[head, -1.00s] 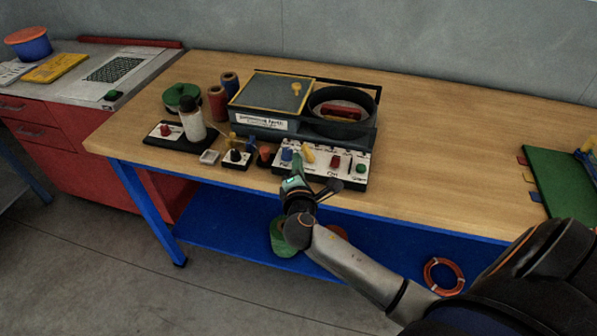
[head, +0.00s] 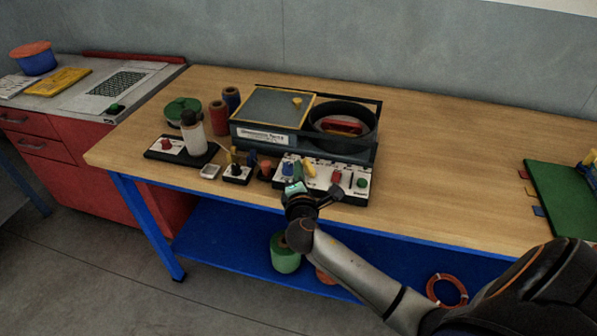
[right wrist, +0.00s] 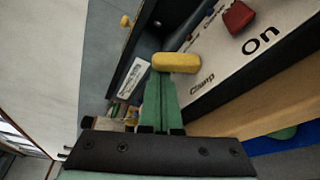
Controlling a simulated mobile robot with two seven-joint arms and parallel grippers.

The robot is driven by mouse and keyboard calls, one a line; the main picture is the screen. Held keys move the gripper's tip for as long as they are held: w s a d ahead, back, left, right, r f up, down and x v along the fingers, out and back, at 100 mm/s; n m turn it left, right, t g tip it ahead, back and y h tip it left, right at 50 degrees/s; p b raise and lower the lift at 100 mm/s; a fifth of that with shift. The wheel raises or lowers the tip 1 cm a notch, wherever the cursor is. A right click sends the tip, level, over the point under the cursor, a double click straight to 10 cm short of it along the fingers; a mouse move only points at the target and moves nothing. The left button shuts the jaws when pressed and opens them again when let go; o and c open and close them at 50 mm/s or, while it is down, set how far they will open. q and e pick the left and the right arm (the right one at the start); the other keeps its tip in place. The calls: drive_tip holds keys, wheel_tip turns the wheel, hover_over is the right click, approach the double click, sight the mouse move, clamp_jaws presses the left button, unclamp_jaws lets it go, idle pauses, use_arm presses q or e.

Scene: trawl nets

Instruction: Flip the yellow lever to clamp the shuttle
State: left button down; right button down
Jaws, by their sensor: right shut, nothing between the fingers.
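The yellow lever (head: 309,170) stands on the white control panel (head: 347,193) at the front of the machine. In the right wrist view, the yellow lever (right wrist: 177,62) lies across the tips of my green fingers, beside the printed word "Clamp". My right gripper (head: 297,176) is at the panel's left part, next to the lever. It also shows in the right wrist view (right wrist: 159,90), with its fingers shut together and nothing between them. The fingertips look in contact with the lever or very close to it. A red piece (head: 341,127), possibly the shuttle, lies in the black round holder. My left gripper is out of view.
A red switch (right wrist: 238,17) by the word "On" is near the lever. A small block with knobs (head: 236,174) and a white bottle (head: 193,133) stand left of the panel. A green board (head: 565,195) lies far right. The tabletop (head: 450,150) between is clear.

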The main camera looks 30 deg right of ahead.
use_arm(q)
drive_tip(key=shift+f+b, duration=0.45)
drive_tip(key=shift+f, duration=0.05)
use_arm(e)
drive_tip(key=shift+s+d+m, duration=0.1)
drive_tip(key=shift+m, duration=0.3)
drive_tip(key=shift+s+d+m+t+b, duration=0.1)
drive_tip(key=shift+m+t+b, duration=0.2)
drive_tip(key=shift+m+b, duration=0.35)
drive_tip(key=m+b, duration=0.1)
drive_tip(key=b, duration=0.2)
drive_tip(key=shift+s+d+m+t+b, duration=0.25)
drive_tip(key=shift+s+m+t+b, duration=0.1)
drive_tip(key=shift+t+b, duration=0.05)
drive_tip(key=m+b, duration=0.1)
drive_tip(key=b, duration=0.1)
drive_tip(key=m+h+b, duration=0.1)
drive_tip(key=b, duration=0.1)
drive_tip(key=shift+s+d+r+m+t, duration=0.15)
drive_tip(key=shift+s+d+m+t, duration=0.15)
drive_tip(key=shift+r+p, duration=0.45)
drive_tip(key=shift+p, duration=0.1)
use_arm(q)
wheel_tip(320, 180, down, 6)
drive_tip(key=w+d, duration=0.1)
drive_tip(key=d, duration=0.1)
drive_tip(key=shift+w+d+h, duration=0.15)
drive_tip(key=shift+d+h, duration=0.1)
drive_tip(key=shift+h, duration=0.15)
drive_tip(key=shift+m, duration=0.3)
